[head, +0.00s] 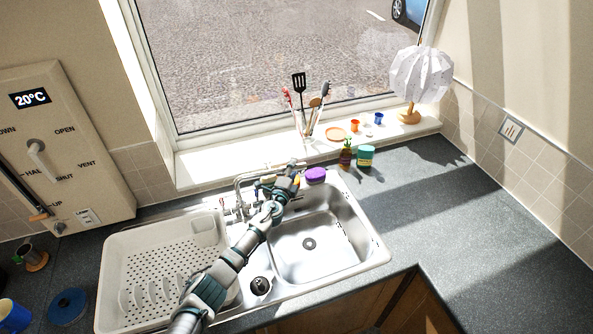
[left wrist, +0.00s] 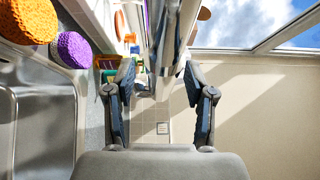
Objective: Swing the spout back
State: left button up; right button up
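The tap (head: 240,205) stands at the back of the sink, left of the basin (head: 310,240). Its silver spout (head: 258,173) rises and reaches right, along the back edge near the window sill. My left arm crosses the sink from the front, and my left gripper (head: 291,178) is at the spout's outer part, hiding some of it. In the left wrist view, the left gripper (left wrist: 163,98) has its two fingers spread apart. A silver tube, seemingly the spout (left wrist: 165,45), shows between them; I cannot tell whether either finger touches it. My right gripper is out of view.
A purple sponge (head: 315,175), a brown bottle (head: 346,158) and a teal-green box (head: 366,156) stand close right of the gripper. Utensils (head: 307,115) stand on the sill behind. A white draining rack (head: 160,265) fills the left side. The right counter is clear.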

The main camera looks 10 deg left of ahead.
pick_arm(q)
jog(key=shift+a, duration=0.45)
jog(key=shift+s, duration=0.1)
jog(key=shift+s+f, duration=0.1)
jog(key=shift+s, duration=0.3)
jog(key=s+a, duration=0.1)
jog(key=s, duration=1)
jog(key=shift+f, duration=0.2)
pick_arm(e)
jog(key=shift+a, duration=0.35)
pick_arm(q)
jog(key=shift+a, duration=0.1)
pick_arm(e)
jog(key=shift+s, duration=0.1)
